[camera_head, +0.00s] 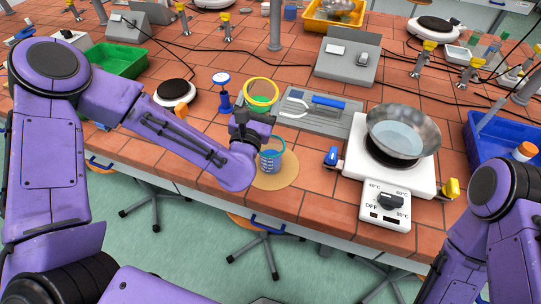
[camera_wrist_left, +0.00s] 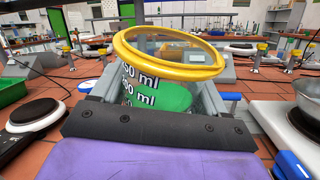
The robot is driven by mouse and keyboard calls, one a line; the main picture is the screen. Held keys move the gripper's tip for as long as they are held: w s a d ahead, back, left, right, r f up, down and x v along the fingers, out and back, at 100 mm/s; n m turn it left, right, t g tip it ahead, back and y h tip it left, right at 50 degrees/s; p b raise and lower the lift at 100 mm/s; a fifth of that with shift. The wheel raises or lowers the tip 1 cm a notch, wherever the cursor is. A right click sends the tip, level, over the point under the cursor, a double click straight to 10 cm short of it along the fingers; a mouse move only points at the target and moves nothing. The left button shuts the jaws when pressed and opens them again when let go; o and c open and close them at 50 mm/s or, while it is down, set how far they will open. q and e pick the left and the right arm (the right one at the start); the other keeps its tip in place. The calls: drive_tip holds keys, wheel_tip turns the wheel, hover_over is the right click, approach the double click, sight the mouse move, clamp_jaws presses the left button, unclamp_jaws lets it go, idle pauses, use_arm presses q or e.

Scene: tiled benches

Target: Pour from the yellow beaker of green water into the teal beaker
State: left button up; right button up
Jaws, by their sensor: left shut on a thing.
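The yellow-rimmed beaker (camera_head: 261,90) is clear glass with green water (camera_head: 260,102) low in it. My left gripper (camera_head: 254,118) is shut on it and holds it up, above and behind the teal beaker. In the left wrist view the yellow rim (camera_wrist_left: 170,52) leans slightly and the green water (camera_wrist_left: 172,97) stays inside. The teal beaker (camera_head: 271,160) stands upright on a round tan mat (camera_head: 285,174) near the bench's front edge. My left forearm and gripper partly cover it, and its contents are unclear. My right gripper is out of view; only the right arm shows.
A hot plate (camera_head: 355,172) with a metal pan (camera_head: 402,131) stands right of the mat. A grey tray (camera_head: 318,124) with tools lies behind. A blue-topped stand (camera_head: 222,92) and a round black-topped burner (camera_head: 175,92) are to the left. A blue bin (camera_head: 486,148) is at the far right.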

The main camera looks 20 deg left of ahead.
use_arm(q)
drive_tip(key=shift+w+a+r+m+t+b, duration=0.25)
drive_tip(key=shift+m+t+b, duration=0.35)
drive_tip(key=shift+b, duration=0.7)
idle(3.0)
drive_tip(key=shift+r+m+t+h+b, duration=0.5)
drive_tip(key=shift+m+b, duration=0.4)
drive_tip(key=shift+b, duration=0.3)
drive_tip(key=shift+r+m+t+h+b, duration=0.4)
drive_tip(key=shift+m+h+b, duration=0.2)
drive_tip(key=shift+m+b, duration=0.45)
idle(1.4)
